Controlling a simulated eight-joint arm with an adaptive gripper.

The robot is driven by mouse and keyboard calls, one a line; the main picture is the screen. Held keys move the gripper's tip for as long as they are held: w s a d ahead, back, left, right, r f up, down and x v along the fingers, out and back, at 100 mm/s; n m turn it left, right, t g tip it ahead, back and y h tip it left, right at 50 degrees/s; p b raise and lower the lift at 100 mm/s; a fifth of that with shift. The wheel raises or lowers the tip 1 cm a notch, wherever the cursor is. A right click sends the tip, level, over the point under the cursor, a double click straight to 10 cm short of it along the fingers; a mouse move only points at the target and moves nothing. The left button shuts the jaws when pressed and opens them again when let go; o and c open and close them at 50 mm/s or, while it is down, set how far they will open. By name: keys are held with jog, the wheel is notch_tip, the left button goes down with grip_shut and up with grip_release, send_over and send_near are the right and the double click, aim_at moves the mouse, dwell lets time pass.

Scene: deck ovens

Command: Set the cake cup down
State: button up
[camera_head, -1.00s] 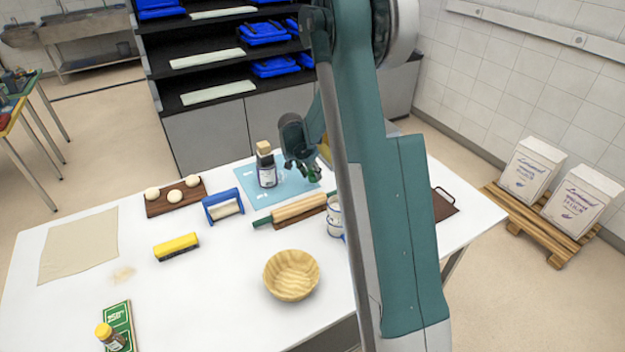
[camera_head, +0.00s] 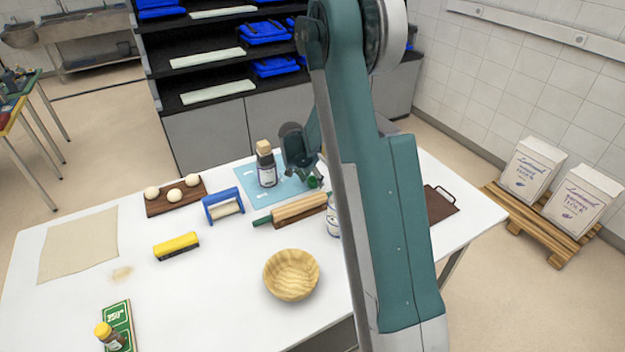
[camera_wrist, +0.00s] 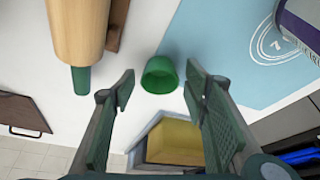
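The cake cup is a small green cup (camera_wrist: 159,77), seen in the wrist view just past my fingertips and in line with the gap between them. It also shows small in the head view (camera_head: 313,182), by the right edge of the light blue mat (camera_head: 283,192). It looks to be on the white tabletop, between the mat and the rolling pin (camera_head: 298,208), but contact underneath is hard to tell. My gripper (camera_wrist: 158,88) is open, its two fingers apart on either side, with no visible touch on the cup.
A blue-framed tool (camera_head: 223,206), a yellow-topped brush (camera_head: 177,246) and a wooden bowl (camera_head: 291,274) are nearby. My arm hides part of a white tin (camera_head: 333,222).

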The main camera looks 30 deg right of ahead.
jog(key=shift+r, duration=0.25)
jog(key=v, duration=1.2)
dwell(0.4)
jog(key=shift+s+a+f, duration=0.1)
dwell(0.5)
